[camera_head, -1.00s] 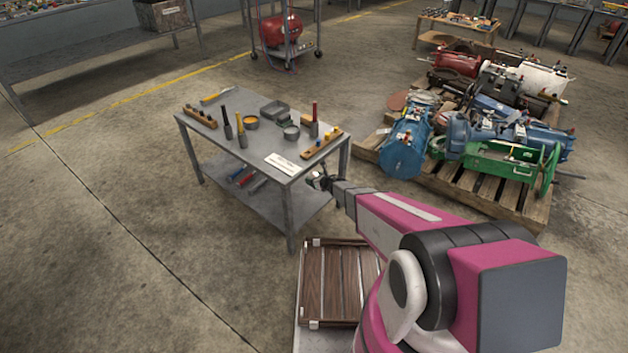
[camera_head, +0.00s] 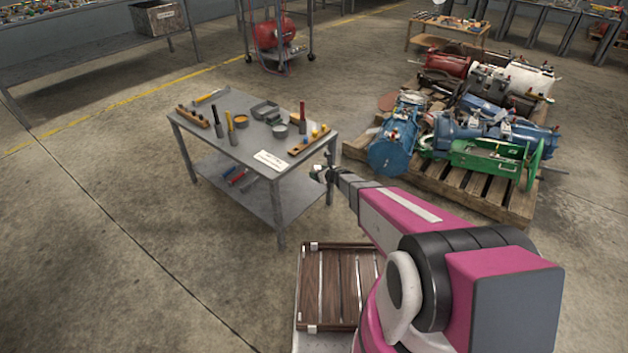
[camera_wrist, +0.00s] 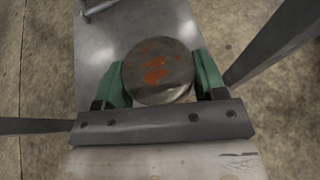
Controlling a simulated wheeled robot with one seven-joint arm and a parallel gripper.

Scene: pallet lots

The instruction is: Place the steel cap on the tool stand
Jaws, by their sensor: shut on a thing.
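The steel cap (camera_wrist: 158,71) is a round grey disc with orange-red rust marks on its face. In the wrist view my gripper (camera_wrist: 160,80) is shut on it, with a green pad at each side. In the head view my gripper (camera_head: 322,172) is small, just off the near right corner of a grey metal table, and the cap is hard to make out there. The grey metal table (camera_head: 205,145), which appears to be the tool stand, has a top and a lower shelf. A white label (camera_head: 268,160) lies at its near edge.
On the tabletop are upright tools (camera_head: 230,122), a yellow-topped tin (camera_head: 241,121), a grey tin (camera_head: 280,131), a grey tray (camera_head: 265,109) and wooden blocks (camera_head: 310,140). A loaded pallet (camera_head: 480,193) stands right. Floor left is clear.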

